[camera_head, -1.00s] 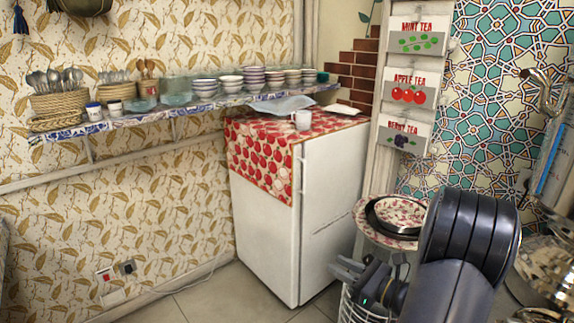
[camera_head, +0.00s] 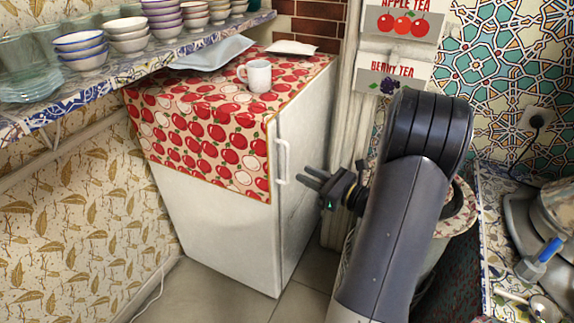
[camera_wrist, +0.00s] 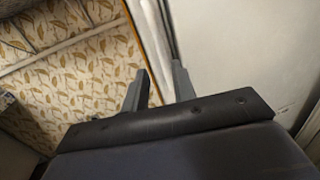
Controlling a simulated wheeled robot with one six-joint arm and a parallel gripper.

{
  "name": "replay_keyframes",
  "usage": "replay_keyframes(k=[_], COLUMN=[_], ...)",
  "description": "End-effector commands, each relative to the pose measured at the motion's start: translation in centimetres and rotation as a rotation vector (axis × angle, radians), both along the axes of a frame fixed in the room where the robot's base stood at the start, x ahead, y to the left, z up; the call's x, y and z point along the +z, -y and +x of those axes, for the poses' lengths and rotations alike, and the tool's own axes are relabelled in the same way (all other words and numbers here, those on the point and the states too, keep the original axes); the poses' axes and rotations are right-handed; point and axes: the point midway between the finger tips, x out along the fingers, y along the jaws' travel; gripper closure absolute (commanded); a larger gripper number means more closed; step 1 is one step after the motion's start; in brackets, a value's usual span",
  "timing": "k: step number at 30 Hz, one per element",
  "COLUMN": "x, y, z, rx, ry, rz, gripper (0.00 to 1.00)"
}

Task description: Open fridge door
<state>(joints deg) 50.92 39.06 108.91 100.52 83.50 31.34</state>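The white fridge (camera_head: 215,225) stands against the patterned wall, with its door front (camera_head: 305,190) facing right in the head view. The door looks shut. A white vertical handle (camera_head: 283,162) is on the door's near edge, by the cloth's corner. My gripper (camera_head: 304,175) is open and empty, just right of the handle, with its fingers pointing left at about the handle's lower end. In the wrist view my gripper (camera_wrist: 160,84) shows a gap between its fingers, with the white door (camera_wrist: 230,50) on the right. Whether the fingers touch the handle cannot be told.
An apple-print cloth (camera_head: 205,130) covers the fridge top and hangs over its side, with a white mug (camera_head: 258,76) on it. A shelf with stacked bowls (camera_head: 128,40) runs above left. A cluttered counter (camera_head: 510,265) is at right. Floor in front of the fridge is clear.

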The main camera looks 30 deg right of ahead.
Motion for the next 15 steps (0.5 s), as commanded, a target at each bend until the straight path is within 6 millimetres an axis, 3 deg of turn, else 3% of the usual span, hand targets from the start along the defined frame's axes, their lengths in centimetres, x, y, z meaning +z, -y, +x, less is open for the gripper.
replay_keyframes(k=[9, 15], x=[0.0, 0.0], y=[-2.5, -3.2], z=[4.9, 6.4], rx=[0.003, 0.001], ry=[0.0, 0.0], rz=[-0.001, 0.0], gripper=[0.74, 0.74])
